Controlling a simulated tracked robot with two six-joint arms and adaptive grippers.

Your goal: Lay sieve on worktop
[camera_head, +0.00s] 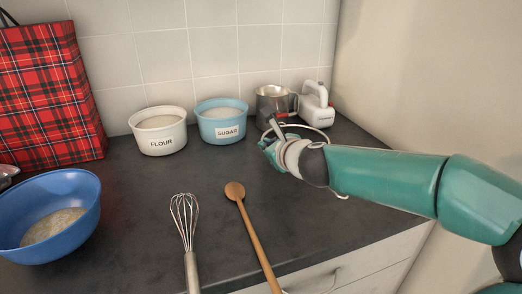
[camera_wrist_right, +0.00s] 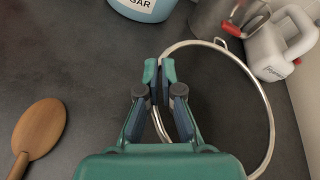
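The sieve shows as a thin, pale round rim (camera_wrist_right: 268,105) with a small lug near the metal jug; I cannot make out its mesh. In the head view, part of the rim (camera_head: 318,130) shows behind my right gripper (camera_head: 268,144), and my forearm hides much of the rest. In the wrist view my right gripper (camera_wrist_right: 161,72) is closed around the left side of the rim, with the fingertips nearly together. The sieve is over the right part of the dark worktop (camera_head: 160,180); I cannot tell whether it touches it. My left gripper is not in view.
A flour tub (camera_head: 159,141), sugar tub (camera_head: 222,132), metal jug (camera_head: 272,103) and white mixer (camera_head: 316,105) stand along the wall. A whisk (camera_head: 187,225), wooden spoon (camera_head: 247,220) and blue bowl (camera_head: 75,215) are in front. A tartan bag (camera_head: 50,90) stands left. The worktop's middle is clear.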

